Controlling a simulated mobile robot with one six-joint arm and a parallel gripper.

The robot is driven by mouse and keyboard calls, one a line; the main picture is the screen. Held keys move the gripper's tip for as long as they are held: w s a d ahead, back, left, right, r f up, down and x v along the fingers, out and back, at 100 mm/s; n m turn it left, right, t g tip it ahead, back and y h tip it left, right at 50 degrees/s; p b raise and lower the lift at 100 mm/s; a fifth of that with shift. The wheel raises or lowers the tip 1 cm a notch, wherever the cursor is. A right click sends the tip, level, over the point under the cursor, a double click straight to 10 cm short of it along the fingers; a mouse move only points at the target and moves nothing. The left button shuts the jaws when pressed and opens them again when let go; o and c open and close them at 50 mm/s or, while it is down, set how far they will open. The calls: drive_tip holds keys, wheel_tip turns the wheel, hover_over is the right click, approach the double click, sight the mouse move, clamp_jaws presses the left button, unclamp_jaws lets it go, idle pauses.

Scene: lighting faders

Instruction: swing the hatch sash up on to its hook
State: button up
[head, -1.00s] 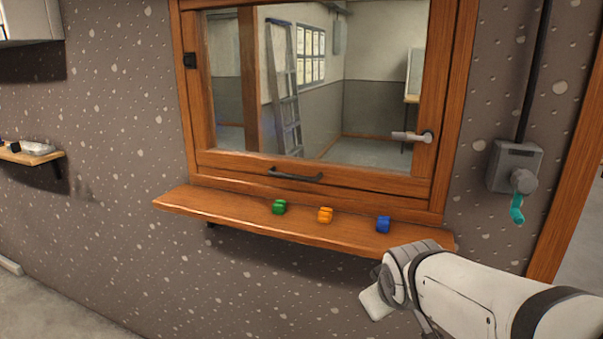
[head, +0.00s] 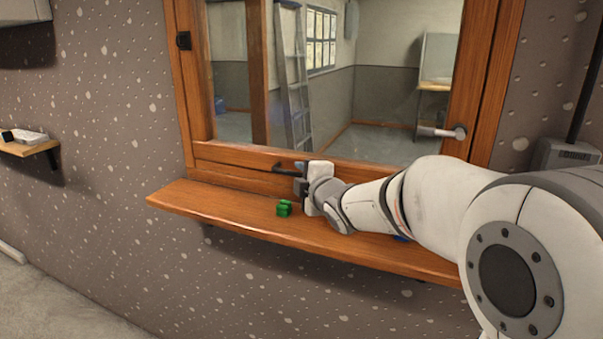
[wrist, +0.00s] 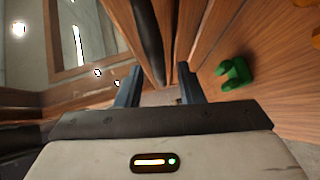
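The hatch sash (head: 225,154) is a wooden-framed glass pane, down and closed in its frame. Its dark bar handle (head: 285,168) is on the bottom rail, partly hidden by my gripper. My gripper (head: 302,182) is at the right part of this handle, just above the sill. In the wrist view the dark handle (wrist: 147,40) runs between the two fingers of my open gripper (wrist: 160,86), with a gap visible on its right. A silver lever (head: 440,132) sits at the sash's right side. I cannot make out the hook.
The wooden sill (head: 215,206) juts out below the hatch. A green clip-like piece (head: 284,208) stands on it close to my gripper. A blue piece is mostly hidden behind my arm. A grey wall box (head: 565,153) is at the right, and a small shelf (head: 30,148) at the left.

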drive_tip(key=shift+x, duration=1.15)
drive_tip(key=shift+c, duration=0.4)
clamp_jaws()
